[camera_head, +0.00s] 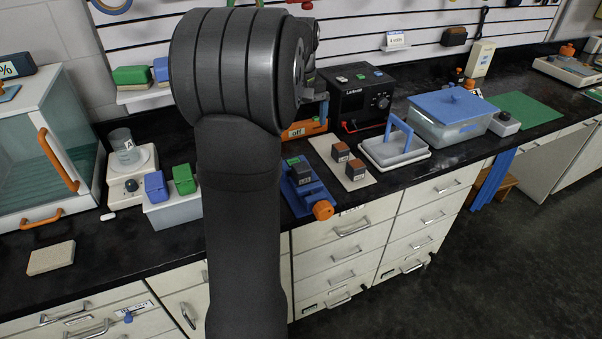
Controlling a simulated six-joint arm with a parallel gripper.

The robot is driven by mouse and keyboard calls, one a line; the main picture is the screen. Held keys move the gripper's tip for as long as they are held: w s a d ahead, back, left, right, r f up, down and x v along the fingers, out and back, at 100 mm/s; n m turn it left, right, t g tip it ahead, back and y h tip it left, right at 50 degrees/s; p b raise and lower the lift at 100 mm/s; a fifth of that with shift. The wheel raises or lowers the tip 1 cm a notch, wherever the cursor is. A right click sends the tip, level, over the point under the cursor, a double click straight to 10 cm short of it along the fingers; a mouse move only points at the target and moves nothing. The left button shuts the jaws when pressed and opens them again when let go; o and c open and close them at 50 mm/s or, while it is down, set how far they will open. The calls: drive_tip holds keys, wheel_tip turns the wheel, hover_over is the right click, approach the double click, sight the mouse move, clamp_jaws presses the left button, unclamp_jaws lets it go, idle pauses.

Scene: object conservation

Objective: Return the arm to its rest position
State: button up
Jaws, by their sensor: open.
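My dark grey arm rises through the middle of the head view, with a large ribbed joint at the top. The arm stands in front of the black worktop (105,265). My gripper cannot be made out; it may be hidden behind the joint. A little dark and grey hardware shows just right of the joint, but I cannot tell what it belongs to.
Right of my arm are a blue fixture (300,197) with an orange knob, a beige board (358,181) with two small blocks, a black power unit (358,95), a grey tray (395,150) and a blue-lidded tub (450,118). Left are a glass-fronted cabinet (45,140) and a scale (132,185) with a beaker.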

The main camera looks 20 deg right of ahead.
wheel_tip(320, 180, down, 8)
drive_tip(key=shift+r, duration=0.15)
drive_tip(key=shift+r, duration=0.1)
idle(0.6)
wheel_tip(320, 180, up, 10)
idle(0.5)
idle(0.6)
drive_tip(key=c, duration=0.7)
